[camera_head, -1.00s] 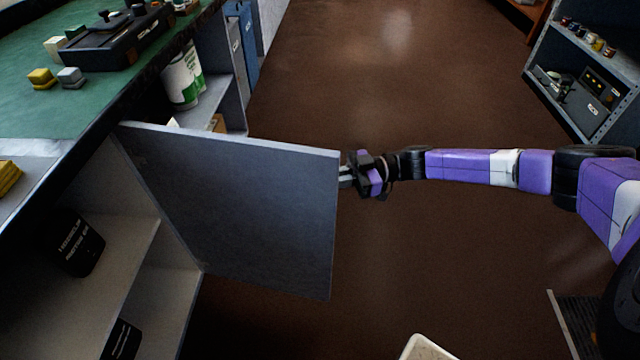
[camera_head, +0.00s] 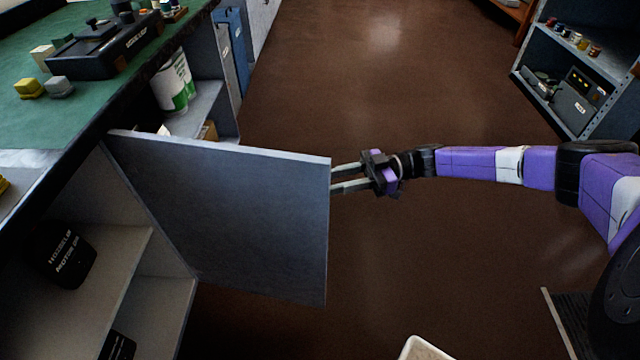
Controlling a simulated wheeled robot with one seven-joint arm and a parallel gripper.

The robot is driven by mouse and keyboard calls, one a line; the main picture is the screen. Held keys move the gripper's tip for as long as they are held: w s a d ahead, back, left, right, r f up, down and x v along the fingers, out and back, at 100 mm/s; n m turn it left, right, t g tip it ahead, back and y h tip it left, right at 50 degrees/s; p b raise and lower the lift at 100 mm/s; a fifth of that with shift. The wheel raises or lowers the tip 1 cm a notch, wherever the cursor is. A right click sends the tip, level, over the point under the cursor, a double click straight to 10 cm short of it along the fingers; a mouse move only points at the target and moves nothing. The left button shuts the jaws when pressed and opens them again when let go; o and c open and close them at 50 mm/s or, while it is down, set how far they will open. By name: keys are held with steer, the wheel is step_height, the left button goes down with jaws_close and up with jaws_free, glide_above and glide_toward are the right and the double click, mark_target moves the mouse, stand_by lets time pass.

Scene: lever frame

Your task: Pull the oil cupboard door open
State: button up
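The oil cupboard door (camera_head: 225,215) is a grey panel under the green-topped bench. It stands swung well out from the cupboard, hinged at its left side. Inside the cupboard (camera_head: 95,255), black oil containers (camera_head: 66,258) stand on the shelves. My gripper (camera_head: 332,178) is at the door's free right edge, its two fingers apart and pointing left. The fingertips reach close to the edge, and I cannot tell whether they touch it. No handle shows; the door's far face is hidden.
The bench top (camera_head: 25,110) carries a black case (camera_head: 105,52) and small yellow and grey blocks. White-green tins (camera_head: 172,85) stand on an open shelf behind the door. A grey shelf unit (camera_head: 560,80) stands at the right.

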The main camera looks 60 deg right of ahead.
steer(key=shift+v, duration=1.2)
